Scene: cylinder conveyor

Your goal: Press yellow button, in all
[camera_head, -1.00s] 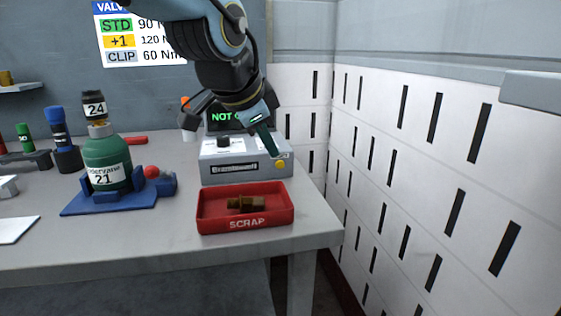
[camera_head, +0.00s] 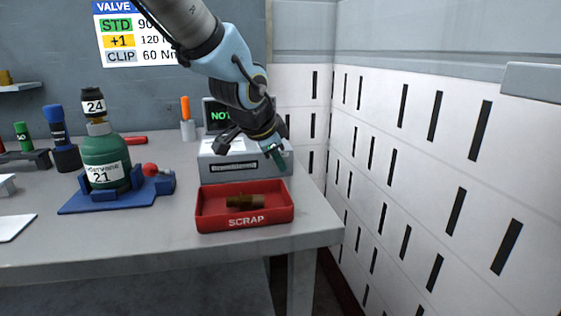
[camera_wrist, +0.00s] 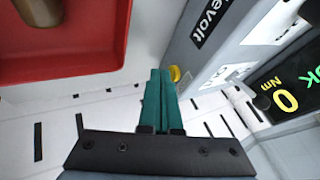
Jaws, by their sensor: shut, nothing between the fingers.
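The yellow button (camera_wrist: 175,74) shows in the wrist view on the front face of the grey tester box, right beside my fingertips. In the head view the grey box (camera_head: 222,170) stands at the back right of the bench, and my gripper hides the button there. My gripper (camera_head: 279,158) is shut and empty, its green fingers pointing down in front of the box's right front. In the wrist view the gripper (camera_wrist: 160,75) has its fingertips close to the button; I cannot tell whether they touch it.
A red scrap tray (camera_head: 245,218) with a brass fitting (camera_head: 245,202) sits just in front of the box. A green cylinder (camera_head: 105,160) stands in a blue holder (camera_head: 110,203) to the left. A white slotted wall (camera_head: 400,170) rises on the right.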

